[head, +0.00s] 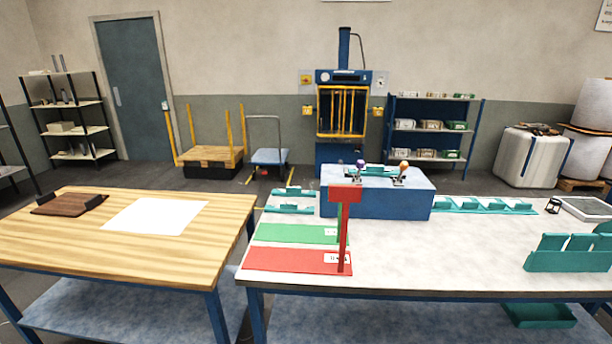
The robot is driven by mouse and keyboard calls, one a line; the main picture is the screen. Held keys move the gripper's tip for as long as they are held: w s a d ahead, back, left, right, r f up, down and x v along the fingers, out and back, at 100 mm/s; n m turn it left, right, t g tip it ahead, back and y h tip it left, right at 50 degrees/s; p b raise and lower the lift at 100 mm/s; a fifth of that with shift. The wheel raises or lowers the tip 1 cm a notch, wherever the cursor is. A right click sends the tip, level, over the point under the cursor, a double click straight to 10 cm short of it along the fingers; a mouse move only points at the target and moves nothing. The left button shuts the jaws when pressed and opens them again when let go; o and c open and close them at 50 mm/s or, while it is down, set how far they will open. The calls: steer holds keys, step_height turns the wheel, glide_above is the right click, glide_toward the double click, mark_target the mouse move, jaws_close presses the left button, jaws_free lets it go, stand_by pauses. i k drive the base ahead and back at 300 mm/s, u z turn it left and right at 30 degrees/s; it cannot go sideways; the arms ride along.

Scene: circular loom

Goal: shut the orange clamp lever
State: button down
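The orange clamp lever (403,167) is a small orange knob on a clamp at the right of the top of a blue block (375,203). The knob stands up above the block, but it is too small to tell whether the clamp is open or shut. A second clamp with a purple knob (360,163) is to its left. A teal piece (375,171) lies between the two clamps. My gripper is not in view.
The block stands at the back of a white-topped table (440,255). A red post with a red plate (345,194) rises in front of its left part. Green (290,233) and red mats (285,259) lie front left; teal holders (485,204) stand right. The middle right tabletop is clear.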

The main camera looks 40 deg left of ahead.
mark_target(404, 166)
steer(key=u, duration=1.45)
steer(key=i, duration=1.5)
